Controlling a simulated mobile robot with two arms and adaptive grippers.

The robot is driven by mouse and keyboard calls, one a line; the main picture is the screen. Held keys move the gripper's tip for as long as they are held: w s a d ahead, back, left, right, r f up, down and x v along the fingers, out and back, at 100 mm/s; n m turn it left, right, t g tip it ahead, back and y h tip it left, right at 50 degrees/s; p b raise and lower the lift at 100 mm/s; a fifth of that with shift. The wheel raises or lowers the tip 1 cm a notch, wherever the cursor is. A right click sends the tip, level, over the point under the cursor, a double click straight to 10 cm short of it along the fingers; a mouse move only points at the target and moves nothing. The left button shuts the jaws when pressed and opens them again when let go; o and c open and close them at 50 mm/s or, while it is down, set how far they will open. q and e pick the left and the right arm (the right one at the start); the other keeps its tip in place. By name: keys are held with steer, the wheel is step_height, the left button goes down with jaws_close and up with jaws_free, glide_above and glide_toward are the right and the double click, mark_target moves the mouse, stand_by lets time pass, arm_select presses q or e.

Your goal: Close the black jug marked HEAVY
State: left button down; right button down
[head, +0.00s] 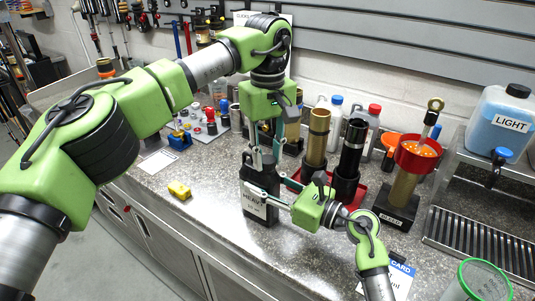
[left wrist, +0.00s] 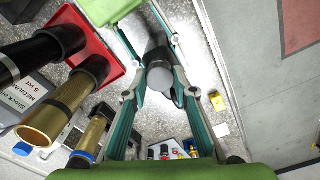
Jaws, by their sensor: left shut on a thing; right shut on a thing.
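The black jug marked HEAVY (head: 262,212) stands upright on the grey speckled counter, with a white label on its front. In the left wrist view the cap shows as a dark cylinder with a grey round end (left wrist: 160,77), between the teal fingers. My right gripper (head: 267,190) comes from the right and is shut around the jug's body. The fingers hide the jug's neck, so how the cap sits on it cannot be told.
Gold and black shock tubes (head: 316,140) stand in a red tray close right of the jug. A yellow block (head: 179,190) lies to the left.

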arm_select(q)
steer(key=shift+m, duration=0.6)
steer(key=c, duration=1.7)
jaws_free()
steer(key=shift+r, duration=2.25)
steer(key=n, duration=0.3)
steer(key=r+n, duration=0.1)
steer(key=n, duration=0.5)
steer(key=r+n, duration=0.1)
steer(key=n, duration=0.2)
steer(key=shift+w, duration=0.1)
steer(key=n, duration=0.6)
steer(key=shift+r+n, duration=0.3)
steer(key=shift+r, duration=0.1)
steer(key=n, duration=0.6)
steer(key=shift+r, duration=0.35)
